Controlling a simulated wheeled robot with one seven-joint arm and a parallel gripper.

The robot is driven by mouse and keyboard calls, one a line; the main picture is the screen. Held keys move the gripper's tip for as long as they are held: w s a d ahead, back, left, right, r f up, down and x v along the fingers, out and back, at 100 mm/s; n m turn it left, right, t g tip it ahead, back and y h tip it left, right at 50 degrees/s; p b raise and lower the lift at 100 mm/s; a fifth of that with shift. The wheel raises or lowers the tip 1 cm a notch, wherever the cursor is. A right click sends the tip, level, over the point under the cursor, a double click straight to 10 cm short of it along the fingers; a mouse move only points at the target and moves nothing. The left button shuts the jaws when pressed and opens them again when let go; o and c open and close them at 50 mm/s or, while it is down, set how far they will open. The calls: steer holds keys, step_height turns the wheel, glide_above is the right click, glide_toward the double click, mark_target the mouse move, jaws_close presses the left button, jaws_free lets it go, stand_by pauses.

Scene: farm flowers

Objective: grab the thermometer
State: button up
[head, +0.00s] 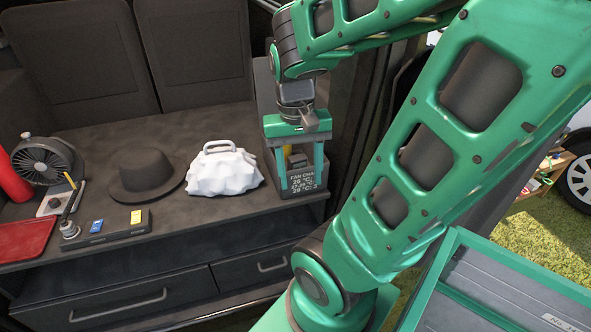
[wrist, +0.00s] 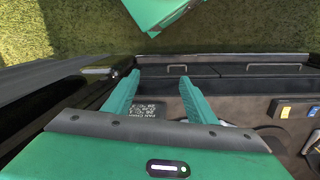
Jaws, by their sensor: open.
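The thermometer appears to be the small dark device (head: 302,181) with white temperature readings on its face, at the right end of the dark counter. Its dark lettered face also shows in the wrist view (wrist: 150,112), between the fingers and nearer the left one. My gripper (head: 294,178) points down over it, with one green finger on each side in the head view. It also shows in the wrist view (wrist: 160,78). The fingers are spread apart, with a gap beside the device. Whether a finger touches it cannot be told. Its upper part is partly hidden by the gripper.
On the counter (head: 240,222) stand a white lumpy bag (head: 224,172), a dark hat (head: 145,178), a small fan (head: 45,160), a red tray (head: 25,240) and a dark strip with blue and yellow pieces (head: 105,232). Drawers are below. A dark wall borders the right.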

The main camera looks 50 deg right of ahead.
steer(key=w+d+f+m+g+h, duration=0.2)
steer(key=w+d+f+m, duration=0.15)
steer(key=w, duration=0.25)
steer(key=w+d+f+m+g+h, duration=0.1)
steer(key=w+d+f+m+h, duration=0.2)
steer(key=w+m, duration=0.2)
steer(key=m+h, duration=0.5)
steer(key=h, duration=0.1)
glide_toward(295, 158)
steer(key=x, duration=0.8)
steer(key=shift+d, duration=0.15)
jaws_close()
